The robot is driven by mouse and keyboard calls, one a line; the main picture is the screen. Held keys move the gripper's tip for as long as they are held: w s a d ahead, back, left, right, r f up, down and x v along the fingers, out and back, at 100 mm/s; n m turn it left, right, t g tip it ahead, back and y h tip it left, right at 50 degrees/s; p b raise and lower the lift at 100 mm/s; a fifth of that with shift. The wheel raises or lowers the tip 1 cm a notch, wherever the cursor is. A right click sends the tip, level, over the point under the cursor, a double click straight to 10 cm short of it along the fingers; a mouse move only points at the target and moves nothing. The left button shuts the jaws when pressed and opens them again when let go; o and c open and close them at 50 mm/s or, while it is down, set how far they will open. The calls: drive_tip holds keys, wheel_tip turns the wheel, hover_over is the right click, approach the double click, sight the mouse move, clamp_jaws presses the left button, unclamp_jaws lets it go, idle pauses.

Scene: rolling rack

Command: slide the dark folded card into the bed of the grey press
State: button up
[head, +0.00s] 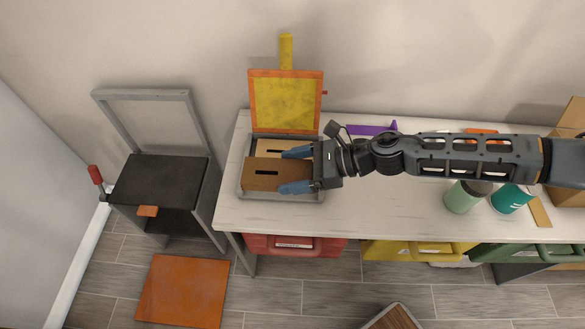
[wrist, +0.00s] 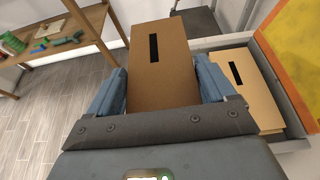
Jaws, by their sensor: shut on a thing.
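The darker brown folded card (head: 270,181), with a black slot, is between the blue fingers of my gripper (head: 293,170). My gripper is shut on its sides; the card also shows in the wrist view (wrist: 160,85). The card is over the front part of an orange-lidded press's grey tray (head: 272,198), apparently above it. A lighter tan card (wrist: 250,85) with a black slot lies in that tray, partly covered in the head view. A grey press (head: 157,180) stands at left with its grey frame lid raised, a dark flat bed and a red-knobbed lever. Its bed is empty.
The orange-framed yellow lid (head: 286,100) stands open behind the tray. A green cup (head: 466,197) and a teal can (head: 510,199) stand at the right. Coloured bins (head: 415,250) sit under the white tabletop (head: 370,220). An orange board (head: 183,292) lies on the floor.

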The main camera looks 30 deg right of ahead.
drive_tip(key=shift+f+b, duration=3.2)
drive_tip(key=shift+f, duration=0.5)
drive_tip(key=shift+f, duration=0.2)
drive_tip(key=o, duration=0.9)
drive_tip(key=shift+b+v, duration=0.65)
drive_tip(key=shift+v, duration=3.3)
